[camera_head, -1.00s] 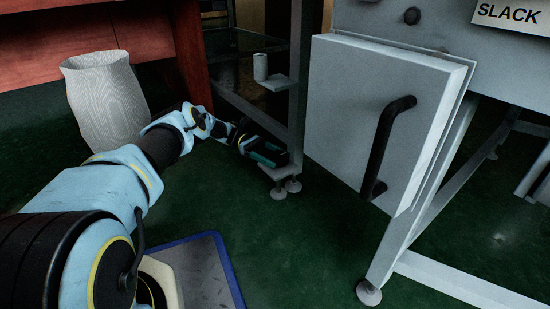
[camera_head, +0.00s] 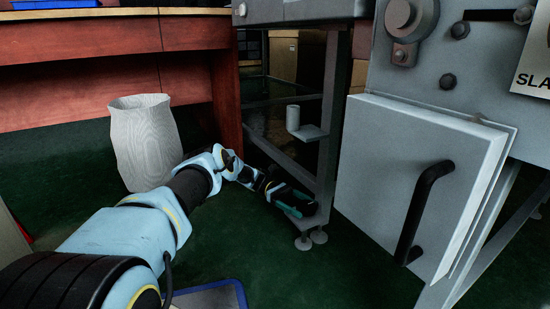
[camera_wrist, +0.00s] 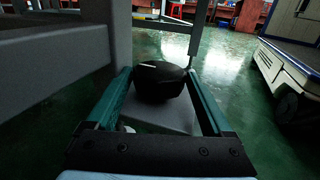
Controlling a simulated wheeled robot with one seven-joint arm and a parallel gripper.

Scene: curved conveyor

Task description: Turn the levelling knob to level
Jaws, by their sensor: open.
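A round black knob (camera_wrist: 160,84) with a short pale mark on its top shows in the wrist view. It sits over a grey metal plate (camera_wrist: 172,119) low on a stand's leg. My gripper (camera_wrist: 159,74) is open, with one teal finger on each side of the knob. I cannot tell whether the fingers touch it. In the head view my gripper (camera_head: 293,203) is low beside the leg, just above the stand's feet (camera_head: 311,239). The knob cannot be made out there.
A grey cabinet door (camera_head: 405,185) with a black handle (camera_head: 420,212) stands to the right. A pale bin (camera_head: 145,142) is on the left, by a red-brown desk (camera_head: 85,85). In the wrist view, a white wheeled unit (camera_wrist: 292,68) stands right, with open green floor between.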

